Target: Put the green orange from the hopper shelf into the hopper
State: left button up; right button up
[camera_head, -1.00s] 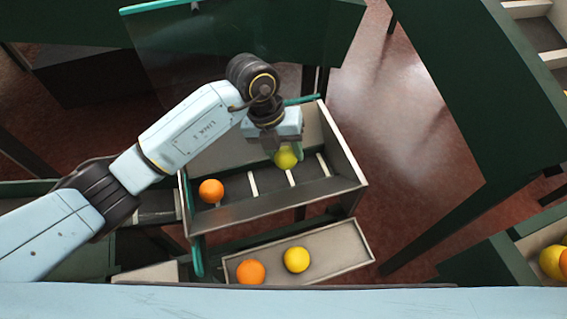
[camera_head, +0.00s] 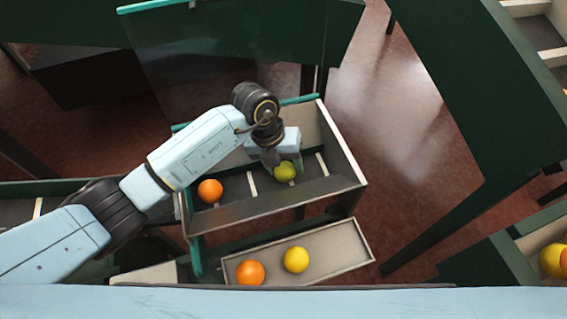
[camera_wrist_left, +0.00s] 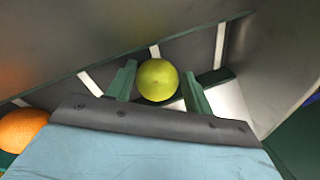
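The green orange (camera_head: 285,171) is at the divided box (camera_head: 346,146), above or just inside one of its middle compartments; I cannot tell whether it touches the floor. My left gripper (camera_head: 284,165) reaches down over the box. An orange fruit (camera_head: 210,190) lies in the box's left compartment and also shows in the left wrist view (camera_wrist_left: 20,129). My right gripper is not in view.
A lower tray (camera_head: 340,247) in front of the box holds an orange fruit (camera_head: 250,272) and a yellow fruit (camera_head: 296,260). A clear panel (camera_head: 220,60) stands behind. More fruit (camera_head: 553,260) lies in a bin at right. Dark green frames surround the open floor.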

pick_arm(q)
jog(key=shift+a+f, duration=0.1)
jog(key=shift+a, duration=0.05)
jog(key=v, duration=0.7)
jog(key=shift+r, duration=0.45)
